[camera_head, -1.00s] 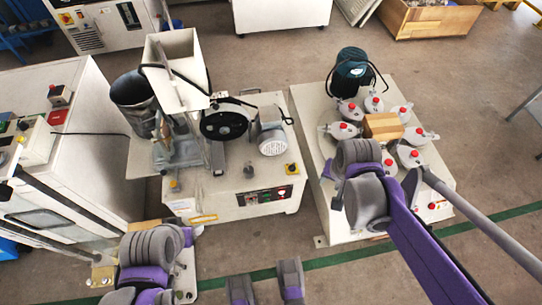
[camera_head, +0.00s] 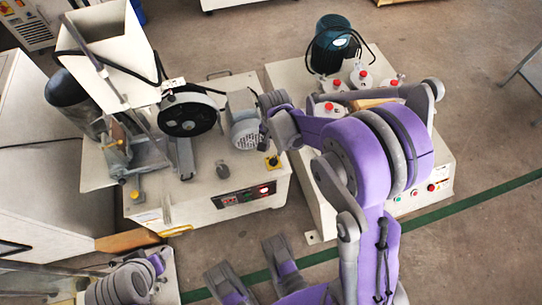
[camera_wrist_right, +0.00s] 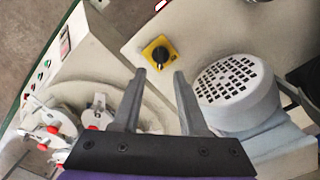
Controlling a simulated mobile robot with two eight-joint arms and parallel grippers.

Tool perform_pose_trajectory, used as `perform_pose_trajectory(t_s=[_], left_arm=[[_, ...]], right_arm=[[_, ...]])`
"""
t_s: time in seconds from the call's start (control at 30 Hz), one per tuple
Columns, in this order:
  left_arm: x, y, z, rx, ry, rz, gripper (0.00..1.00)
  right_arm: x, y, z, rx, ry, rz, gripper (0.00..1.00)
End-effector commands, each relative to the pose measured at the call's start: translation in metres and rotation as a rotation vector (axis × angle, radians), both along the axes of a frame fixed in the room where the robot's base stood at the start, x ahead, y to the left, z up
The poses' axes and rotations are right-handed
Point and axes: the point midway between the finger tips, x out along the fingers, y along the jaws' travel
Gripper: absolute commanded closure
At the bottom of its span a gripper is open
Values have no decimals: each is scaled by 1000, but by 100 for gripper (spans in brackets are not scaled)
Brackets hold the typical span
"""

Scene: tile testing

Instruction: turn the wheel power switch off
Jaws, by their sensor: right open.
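The power switch (camera_head: 273,161) is a black rotary knob on a yellow plate, on the front right corner of the white machine with the dark wheel (camera_head: 187,114). My right gripper (camera_head: 264,141) is just above and behind it in the head view, partly hidden by my arm. In the right wrist view the gripper (camera_wrist_right: 160,74) is open and empty, with the switch (camera_wrist_right: 160,53) just past the fingertips and centred between them. No contact with the knob shows. The knob's on or off setting is not readable. My left gripper is not in view.
A grey motor (camera_head: 245,130) stands close to the switch; its slotted cover (camera_wrist_right: 229,84) is right of the fingers in the wrist view. A control panel (camera_head: 243,195) with a red display is on the machine's front. A second white machine (camera_head: 290,78) with red-topped parts stands right.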

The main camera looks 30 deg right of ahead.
Motion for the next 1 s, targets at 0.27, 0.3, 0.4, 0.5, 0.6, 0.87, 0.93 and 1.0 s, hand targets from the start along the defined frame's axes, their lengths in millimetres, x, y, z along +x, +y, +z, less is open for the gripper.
perform_pose_trajectory(t_s=[0.27, 0.3, 0.4, 0.5, 0.6, 0.87, 0.93, 1.0], left_arm=[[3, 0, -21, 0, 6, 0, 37], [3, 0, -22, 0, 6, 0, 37], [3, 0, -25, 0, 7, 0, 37], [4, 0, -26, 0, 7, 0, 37], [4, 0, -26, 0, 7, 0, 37], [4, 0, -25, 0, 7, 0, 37], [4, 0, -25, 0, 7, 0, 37], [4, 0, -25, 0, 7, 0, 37]], right_arm=[[0, 0, -54, 0, 0, 1, 57], [0, 0, -59, 0, 0, 1, 57], [0, 0, -67, 0, 0, 1, 57], [0, 0, -71, 0, 0, 2, 57], [0, 0, -72, 0, 0, 2, 57], [0, 0, -72, 1, -1, 2, 72], [0, 0, -72, 1, -1, 2, 84], [0, 0, -72, 1, -1, 2, 97]])
